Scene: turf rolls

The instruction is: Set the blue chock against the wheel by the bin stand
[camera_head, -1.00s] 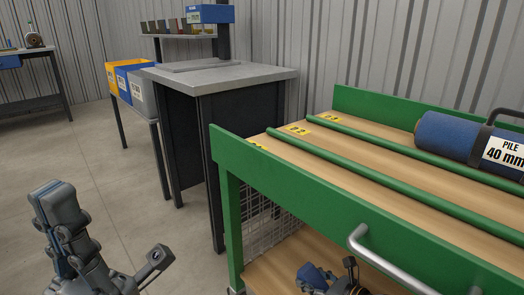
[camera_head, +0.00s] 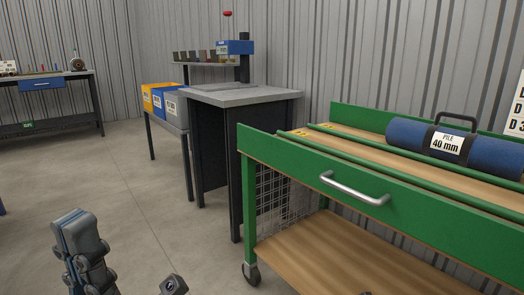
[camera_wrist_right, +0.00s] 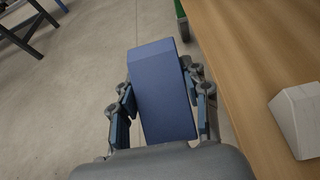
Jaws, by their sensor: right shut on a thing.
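The blue chock (camera_wrist_right: 163,105) fills the middle of the right wrist view, a tapered block. My right gripper (camera_wrist_right: 160,84) is shut on it, with one finger on each side. The cart's dark caster wheel (camera_head: 251,273) sits under the green corner leg on the bin-stand side. A wheel (camera_wrist_right: 184,31) under a green leg also shows at the top of the right wrist view, apart from the chock. The bin stand (camera_head: 170,127) carries yellow, blue and grey bins. My left gripper (camera_head: 125,258) is open and empty at the lower left of the head view.
The green cart (camera_head: 270,145) has a wooden lower shelf (camera_head: 350,250); a pale wedge-shaped block (camera_wrist_right: 298,118) rests on wood beside the right gripper. A blue roll (camera_head: 480,153) lies on top. A grey-topped cabinet (camera_head: 240,96) stands behind. The floor left of the cart is clear.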

